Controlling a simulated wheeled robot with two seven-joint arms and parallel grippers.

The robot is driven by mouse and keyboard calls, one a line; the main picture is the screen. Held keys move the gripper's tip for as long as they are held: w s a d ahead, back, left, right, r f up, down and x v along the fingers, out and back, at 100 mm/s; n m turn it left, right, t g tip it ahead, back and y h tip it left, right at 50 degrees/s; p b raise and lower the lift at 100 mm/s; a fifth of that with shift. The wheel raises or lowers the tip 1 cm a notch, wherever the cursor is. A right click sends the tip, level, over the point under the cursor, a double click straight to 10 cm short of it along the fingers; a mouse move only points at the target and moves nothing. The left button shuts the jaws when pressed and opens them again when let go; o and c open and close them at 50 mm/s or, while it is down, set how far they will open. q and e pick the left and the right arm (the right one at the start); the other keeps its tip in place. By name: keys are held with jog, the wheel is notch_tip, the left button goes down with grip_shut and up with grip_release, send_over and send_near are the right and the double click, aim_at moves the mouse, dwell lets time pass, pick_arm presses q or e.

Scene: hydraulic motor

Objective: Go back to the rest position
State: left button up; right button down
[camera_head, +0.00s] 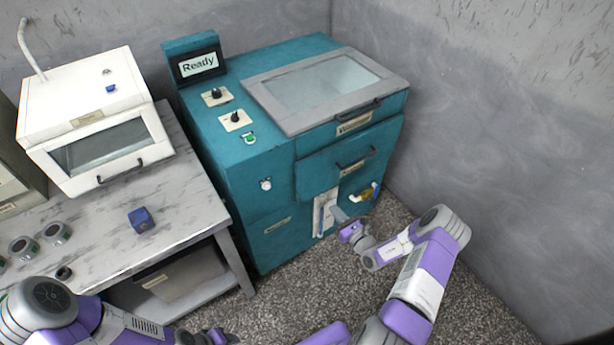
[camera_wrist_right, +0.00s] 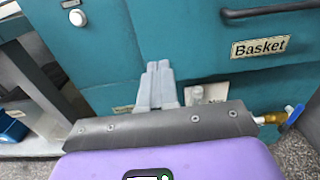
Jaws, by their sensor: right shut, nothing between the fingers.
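My right gripper (camera_head: 338,214) is in front of the lower front of the teal machine (camera_head: 262,180), near a white panel (camera_head: 325,212). In the right wrist view its grey fingers (camera_wrist_right: 157,84) are together, with nothing between them. They point at the teal front, left of the "Basket" label (camera_wrist_right: 259,46). I cannot tell whether they touch the machine. My left arm comes in at the bottom left. Its wrist end (camera_head: 208,337) shows at the bottom edge, and its fingers cannot be made out.
A worktable (camera_head: 185,205) on the left holds a white box device (camera_head: 90,120), a blue block (camera_head: 141,219) and several metal rings (camera_head: 56,232). A valve with a blue handle (camera_wrist_right: 293,116) is right of my right gripper. Grey wall (camera_head: 480,120) stands at right; speckled floor (camera_head: 300,285) is open in front.

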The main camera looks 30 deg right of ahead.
jog(key=s+a+f+n+g+y, duration=0.1)
jog(key=s+a+n+g+y, duration=0.2)
jog(key=a, duration=0.5)
jog(key=s+a+n+g+y, duration=0.2)
jog(key=a+n+g+y, duration=0.2)
jog(key=a, duration=0.4)
jog(key=s+a+f+n+g+y, duration=0.1)
jog(key=s+a+n+g+y, duration=0.2)
jog(key=a, duration=0.5)
jog(key=s+a+n+g+h, duration=0.2)
jog(key=s+n, duration=0.4)
jog(key=n, duration=0.5)
jog(key=s+a+f+n+g+h, duration=0.1)
jog(key=s+a+n+g+h, duration=0.2)
jog(key=n, duration=0.8)
jog(key=shift+s+a+f+g+h, duration=0.2)
jog(key=shift+s+g+h, duration=1)
jog(key=shift+s, duration=0.95)
